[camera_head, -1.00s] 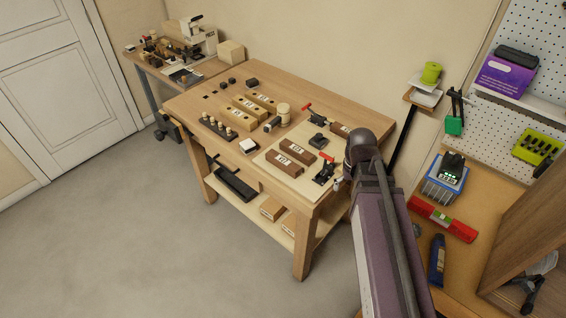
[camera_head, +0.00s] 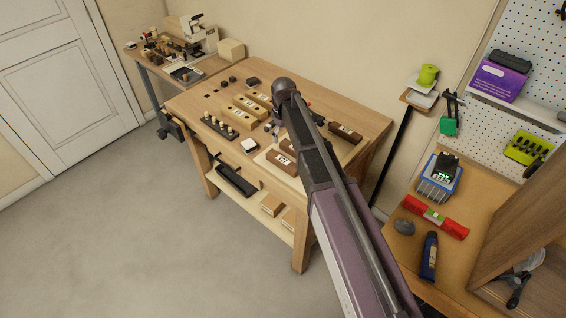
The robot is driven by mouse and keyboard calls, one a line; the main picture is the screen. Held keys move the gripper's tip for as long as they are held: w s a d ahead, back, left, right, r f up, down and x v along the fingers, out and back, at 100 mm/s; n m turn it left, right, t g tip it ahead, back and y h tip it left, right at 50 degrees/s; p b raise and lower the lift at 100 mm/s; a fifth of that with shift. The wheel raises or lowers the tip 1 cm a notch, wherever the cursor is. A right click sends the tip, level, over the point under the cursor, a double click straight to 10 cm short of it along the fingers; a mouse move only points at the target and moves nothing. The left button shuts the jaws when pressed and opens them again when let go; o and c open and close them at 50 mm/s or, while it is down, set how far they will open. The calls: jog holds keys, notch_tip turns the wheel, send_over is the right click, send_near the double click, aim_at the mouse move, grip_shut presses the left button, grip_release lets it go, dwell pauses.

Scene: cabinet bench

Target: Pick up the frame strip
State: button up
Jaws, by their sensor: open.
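Labelled wooden pieces lie on the bench, and I cannot tell for sure which is the frame strip. A dark brown labelled piece (camera_head: 345,133) lies at the bench's right side. Another dark brown piece (camera_head: 280,162) lies near the front edge, partly covered by my arm. Lighter tan labelled pieces (camera_head: 243,114) lie left of the arm. My arm reaches over the bench and hides much of its middle. A little of my gripper (camera_head: 271,128) seems to show below the arm's end, open; its fingertips are not clear. I see nothing held.
A dark holder with several pegs (camera_head: 218,127) and a white block (camera_head: 250,146) stand at the bench's left front. A red-handled clamp is mostly hidden behind my arm. A side bench at right carries a red level (camera_head: 435,216) and a blue tool (camera_head: 429,257).

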jog(key=shift+f, duration=0.1)
jog(key=b, duration=0.9)
send_over(283, 160)
notch_tip(283, 160, down, 8)
jog(key=shift+s+d+f, duration=0.1)
jog(key=shift+s+f, duration=0.05)
jog(key=shift+f, duration=0.05)
jog(key=shift+f, duration=0.15)
jog(key=shift+f+b, duration=2.4)
jog(key=shift+f, duration=0.1)
jog(key=c, duration=1.3)
